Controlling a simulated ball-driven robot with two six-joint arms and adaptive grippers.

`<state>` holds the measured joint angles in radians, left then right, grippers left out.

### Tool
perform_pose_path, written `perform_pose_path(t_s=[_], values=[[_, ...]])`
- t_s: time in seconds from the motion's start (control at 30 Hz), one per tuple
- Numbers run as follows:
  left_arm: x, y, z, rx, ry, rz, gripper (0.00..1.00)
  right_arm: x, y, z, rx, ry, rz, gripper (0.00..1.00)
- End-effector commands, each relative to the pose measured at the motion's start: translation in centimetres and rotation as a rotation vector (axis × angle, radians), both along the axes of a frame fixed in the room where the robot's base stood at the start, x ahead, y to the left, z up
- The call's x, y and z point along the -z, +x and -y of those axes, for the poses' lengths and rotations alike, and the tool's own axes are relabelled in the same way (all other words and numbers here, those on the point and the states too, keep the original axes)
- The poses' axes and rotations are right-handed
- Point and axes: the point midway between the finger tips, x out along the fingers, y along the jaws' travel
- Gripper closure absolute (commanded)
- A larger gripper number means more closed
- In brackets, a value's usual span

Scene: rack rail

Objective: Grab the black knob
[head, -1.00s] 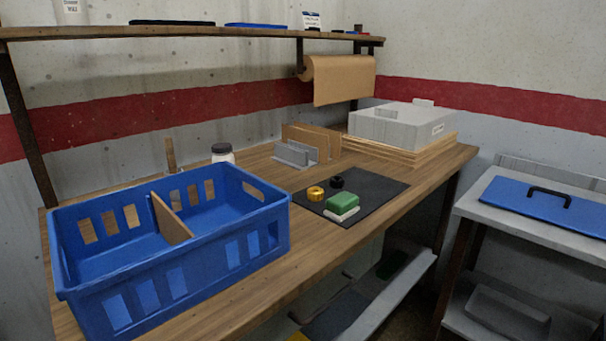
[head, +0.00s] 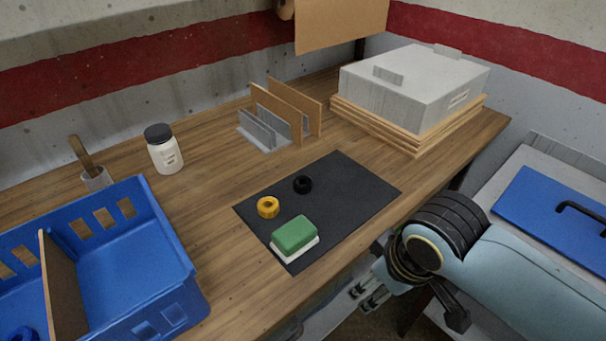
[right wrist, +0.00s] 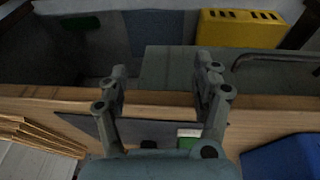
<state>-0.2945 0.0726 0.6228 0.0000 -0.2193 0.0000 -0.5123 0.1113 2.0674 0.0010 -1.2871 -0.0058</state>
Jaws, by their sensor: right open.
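The black knob (head: 303,184) is a small dark ring-like piece lying on the black mat (head: 345,190), towards its far side in the head view. A yellow knob (head: 268,207) lies to its left, and a green block with a white base (head: 294,235) is nearer. My right gripper (head: 368,292) is open and empty, apart from the knob, off the table's front edge at lower right. In the right wrist view its spread fingers (right wrist: 162,78) show nothing between them; a dark spot, likely the black knob (right wrist: 148,144), shows near the bottom edge.
A blue crate (head: 185,290) with a divider stands at left. A white jar (head: 165,155), a slotted holder with brown boards (head: 290,110) and a grey box (head: 415,85) on stacked boards stand behind. The wooden table edge lies between my right gripper and the mat.

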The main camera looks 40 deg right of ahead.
Motion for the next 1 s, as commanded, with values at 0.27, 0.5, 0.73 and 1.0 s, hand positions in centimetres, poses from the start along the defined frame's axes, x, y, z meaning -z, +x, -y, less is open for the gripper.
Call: perform_pose_path(t_s=[0.27, 0.5, 0.73, 1.0], values=[[-2.3, -0.8, -0.9, 0.003, 0.011, -0.011, 0.38, -8.1, 4.1, -0.2, -0.108, -0.024, -0.022, 0.33], [-2.5, -1.1, -1.0, 0.003, 0.012, -0.016, 0.38, -7.8, 9.3, 0.3, -0.231, -0.041, -0.093, 0.33], [-2.7, -0.6, -0.5, 0.002, 0.006, -0.009, 0.38, -8.7, 15.5, 1.0, -0.368, -0.044, -0.166, 0.33], [-3.1, -0.4, -0.5, 0.002, 0.005, -0.006, 0.38, -12.9, 23.6, 1.6, -0.575, -0.015, -0.264, 0.33]])
